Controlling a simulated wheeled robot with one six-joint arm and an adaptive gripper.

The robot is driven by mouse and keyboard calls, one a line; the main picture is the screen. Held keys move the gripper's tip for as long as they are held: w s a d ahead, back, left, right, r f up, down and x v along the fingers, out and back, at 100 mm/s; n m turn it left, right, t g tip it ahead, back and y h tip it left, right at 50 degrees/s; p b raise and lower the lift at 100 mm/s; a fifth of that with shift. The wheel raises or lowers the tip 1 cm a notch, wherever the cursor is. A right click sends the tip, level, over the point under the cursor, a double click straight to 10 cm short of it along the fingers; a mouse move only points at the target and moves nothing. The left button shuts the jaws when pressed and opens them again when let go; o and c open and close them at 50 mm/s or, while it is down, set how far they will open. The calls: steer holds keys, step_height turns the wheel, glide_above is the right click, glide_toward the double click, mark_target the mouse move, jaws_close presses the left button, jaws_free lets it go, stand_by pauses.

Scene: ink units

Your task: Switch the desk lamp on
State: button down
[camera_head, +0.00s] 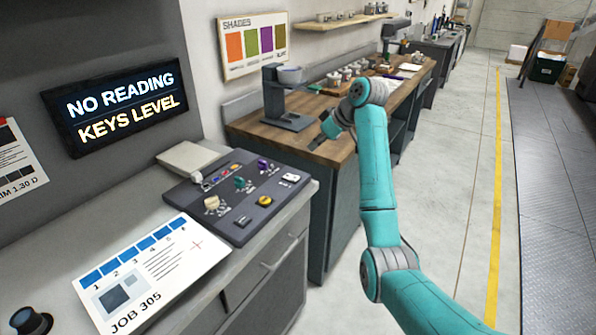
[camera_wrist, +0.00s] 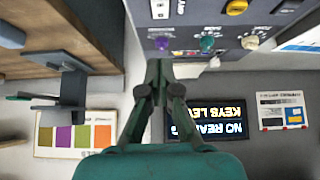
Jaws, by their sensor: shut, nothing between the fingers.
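A dark grey shape that looks like the desk lamp (camera_head: 394,32) stands far back on the wooden bench in the head view. It is small there, and I cannot tell its switch or whether it is lit. My gripper (camera_head: 318,143) is shut and empty, in front of the near end of the wooden bench and well short of that lamp. In the wrist view, the closed fingertips of my gripper (camera_wrist: 158,64) show just below the purple knob in the picture. The lamp cannot be made out in the wrist view.
The control panel (camera_head: 225,222) with knobs lies on the near counter, beside a job card (camera_head: 150,272). A grey stand (camera_head: 287,122) holding a cup is on the wooden bench (camera_head: 335,133), with several small pots behind. Open floor (camera_head: 450,180) lies to the right.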

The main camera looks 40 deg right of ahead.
steer(key=shift+f, duration=0.1)
glide_above(295, 177)
steer(key=f, duration=0.8)
steer(key=shift+s+f, duration=0.1)
steer(key=shift+s, duration=0.3)
steer(key=shift+s+d+f, duration=0.1)
steer(key=shift+s+f, duration=0.05)
steer(key=shift+f, duration=0.45)
steer(key=shift+s+d+f, duration=0.1)
steer(key=shift+f, duration=0.45)
steer(key=shift+s+f, duration=0.1)
steer(key=shift+f, duration=0.55)
steer(key=shift+s+d+f+t, duration=0.1)
steer(key=shift+s+f+t, duration=0.05)
steer(key=shift+f+t, duration=0.2)
steer(key=shift+r, duration=0.15)
steer(key=shift+r, duration=0.75)
